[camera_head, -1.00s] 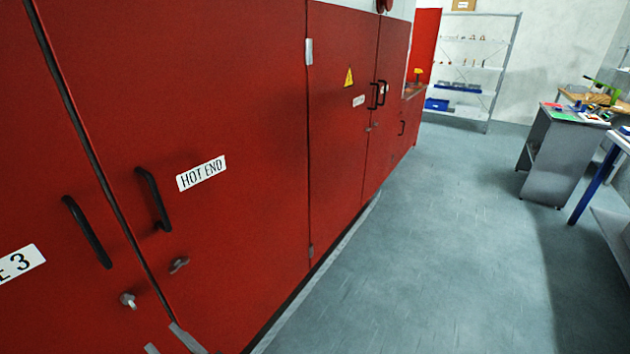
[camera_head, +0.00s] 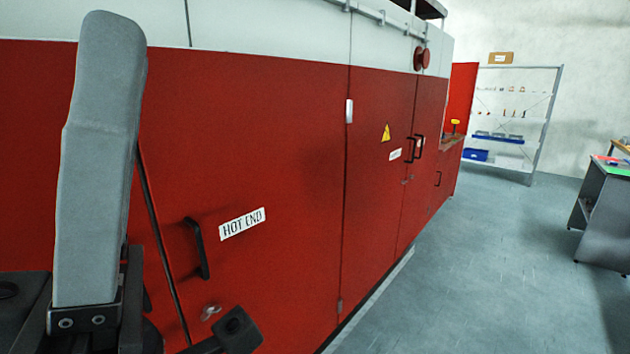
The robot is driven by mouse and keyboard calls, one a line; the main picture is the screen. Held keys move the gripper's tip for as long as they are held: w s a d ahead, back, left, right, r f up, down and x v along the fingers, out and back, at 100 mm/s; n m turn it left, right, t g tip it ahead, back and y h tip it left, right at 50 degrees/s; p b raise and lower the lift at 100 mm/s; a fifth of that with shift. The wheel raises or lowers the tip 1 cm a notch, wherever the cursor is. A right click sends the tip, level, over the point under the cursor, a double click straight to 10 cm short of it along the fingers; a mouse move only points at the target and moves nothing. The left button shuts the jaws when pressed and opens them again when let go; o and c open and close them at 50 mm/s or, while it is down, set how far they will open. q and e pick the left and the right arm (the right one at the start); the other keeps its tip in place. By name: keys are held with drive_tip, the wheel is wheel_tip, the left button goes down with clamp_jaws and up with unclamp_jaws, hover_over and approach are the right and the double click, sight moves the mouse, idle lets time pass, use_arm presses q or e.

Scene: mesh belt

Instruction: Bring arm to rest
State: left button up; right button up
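Part of my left gripper (camera_head: 104,110) stands at the left of the head view. One long grey finger points up from its black mount, close to the camera and in front of the red cabinet. A second finger cannot be made out, so its opening is unclear. Nothing is seen held. Black parts of my arm reach along the bottom left edge. My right gripper is not in view.
A long red cabinet (camera_head: 270,160) with a white upper part runs from the left into the distance, with black handles and a "HOT END" label (camera_head: 241,223). Grey floor (camera_head: 480,270) is open to the right. A shelf rack (camera_head: 540,125) and a grey cart (camera_head: 605,215) stand farther off.

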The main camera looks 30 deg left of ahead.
use_arm(q)
drive_tip(key=w+a+f+n+g+y, duration=0.1)
drive_tip(key=w+f+g+y, duration=0.25)
drive_tip(key=w+y, duration=0.4)
wheel_tip(320, 180, up, 36)
drive_tip(key=p, duration=3.8)
drive_tip(key=shift+w+r+m, duration=0.2)
drive_tip(key=shift+r+m, duration=0.05)
drive_tip(key=shift+m, duration=0.05)
drive_tip(key=shift+h, duration=0.25)
